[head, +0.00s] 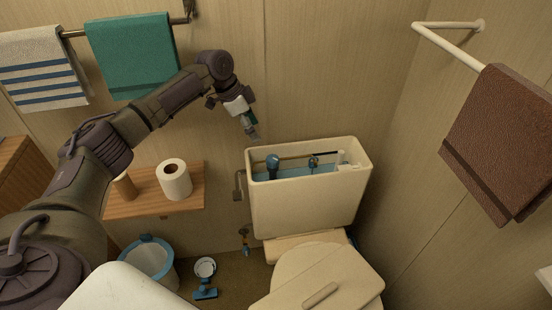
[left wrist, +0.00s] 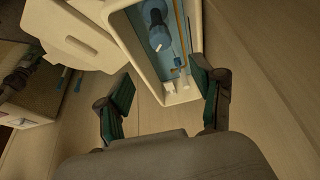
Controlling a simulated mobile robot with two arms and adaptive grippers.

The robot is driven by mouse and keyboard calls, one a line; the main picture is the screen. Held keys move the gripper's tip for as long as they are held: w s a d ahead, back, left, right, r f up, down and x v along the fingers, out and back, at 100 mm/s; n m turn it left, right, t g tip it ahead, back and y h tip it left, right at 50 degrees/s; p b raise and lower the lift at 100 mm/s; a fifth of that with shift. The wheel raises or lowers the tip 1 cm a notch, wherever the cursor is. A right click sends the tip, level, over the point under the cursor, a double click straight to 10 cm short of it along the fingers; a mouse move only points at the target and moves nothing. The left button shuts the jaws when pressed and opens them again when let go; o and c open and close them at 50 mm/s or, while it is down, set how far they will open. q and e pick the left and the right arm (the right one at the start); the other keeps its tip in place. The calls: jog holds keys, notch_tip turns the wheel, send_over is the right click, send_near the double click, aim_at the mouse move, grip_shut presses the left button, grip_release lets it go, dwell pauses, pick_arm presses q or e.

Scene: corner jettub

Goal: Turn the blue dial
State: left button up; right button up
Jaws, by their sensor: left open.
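The open toilet tank (head: 310,205) stands against the back wall. Inside it, a dark blue round-topped part (head: 272,161) stands upright at the left; it also shows in the left wrist view (left wrist: 157,36). Another small blue part (head: 313,161) is near the tank's middle. Below the tank, a small valve with a blue part (head: 246,240) is by the wall; I cannot tell which of these is the dial. My left gripper (head: 253,133) is open and empty, above and left of the tank's rim; its fingers also show in the left wrist view (left wrist: 160,72). My right gripper is not in view.
A wooden shelf (head: 140,209) with paper rolls (head: 174,180) is left of the tank. A bin (head: 150,258) and a blue-and-white item (head: 205,278) stand on the floor. A tank lid (head: 318,295) lies across the toilet. Towels hang on both walls.

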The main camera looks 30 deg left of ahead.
pick_arm(q)
send_near(272, 158)
jog(key=f, duration=0.1)
jog(key=x, duration=0.7)
jog(key=shift+w+d+f, duration=0.1)
jog(key=shift+w+d, duration=0.05)
jog(key=shift+d, duration=0.05)
jog(key=shift+w+d+f, duration=0.1)
jog(key=shift+d+f, duration=0.05)
jog(key=shift+f, duration=0.25)
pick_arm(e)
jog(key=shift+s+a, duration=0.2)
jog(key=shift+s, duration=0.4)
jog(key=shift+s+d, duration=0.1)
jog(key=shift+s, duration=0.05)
